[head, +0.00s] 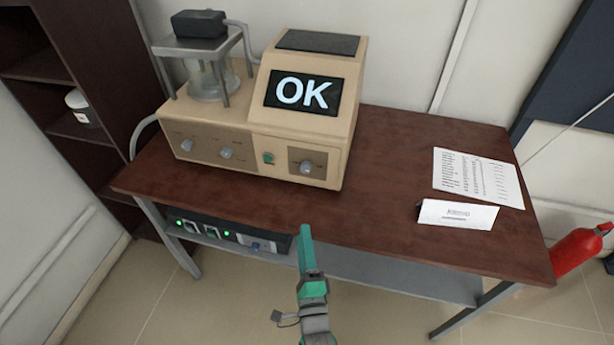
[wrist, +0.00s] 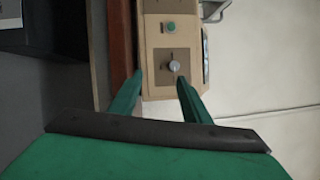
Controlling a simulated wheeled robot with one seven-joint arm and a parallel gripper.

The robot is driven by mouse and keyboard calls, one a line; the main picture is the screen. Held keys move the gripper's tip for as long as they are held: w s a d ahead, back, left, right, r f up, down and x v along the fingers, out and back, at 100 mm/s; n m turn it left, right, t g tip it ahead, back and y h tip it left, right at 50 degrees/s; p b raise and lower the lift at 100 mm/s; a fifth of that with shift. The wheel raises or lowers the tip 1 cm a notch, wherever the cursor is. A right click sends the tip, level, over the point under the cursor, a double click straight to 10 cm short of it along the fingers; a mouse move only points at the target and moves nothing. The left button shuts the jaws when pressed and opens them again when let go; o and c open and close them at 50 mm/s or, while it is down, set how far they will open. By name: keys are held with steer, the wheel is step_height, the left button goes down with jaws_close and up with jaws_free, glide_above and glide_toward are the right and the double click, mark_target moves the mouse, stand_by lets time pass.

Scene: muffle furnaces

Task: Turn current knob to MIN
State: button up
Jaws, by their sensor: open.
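The beige machine (head: 222,142) on the table has several grey knobs along its front. The right knob (head: 306,167) sits on a square plate, right of a green button (head: 268,157). In the wrist view this knob (wrist: 174,66) lies ahead, between the lines of my two green fingers. Two more knobs, the left one (head: 187,145) and the middle one (head: 226,153), are further left. Labels are too small to read, so I cannot tell which is the current knob. My gripper (head: 305,232) (wrist: 160,78) is open and empty, in front of the table edge, apart from the knobs.
The machine's screen (head: 303,93) reads OK. A glass vessel (head: 208,82) stands on its left. A paper sheet (head: 478,178) and a white card (head: 457,214) lie on the table's right. A dark box (head: 228,238) with green lights sits on the shelf below. A red extinguisher (head: 578,252) stands right.

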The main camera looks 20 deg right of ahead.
mark_target(306, 171)
steer(key=w+d+r+m, duration=0.1)
steer(key=w, duration=0.1)
steer(key=w+d+r+m, duration=0.1)
steer(key=w+m, duration=0.1)
steer(key=w+d+r+m+h, duration=0.1)
steer(key=w+r+m, duration=0.1)
steer(key=shift+w+d+r+t, duration=0.1)
steer(key=shift+d+t, duration=0.2)
steer(key=shift+d, duration=0.1)
steer(key=x, duration=1)
steer(key=shift+w, duration=0.15)
steer(key=shift+d, duration=0.1)
steer(key=c, duration=1)
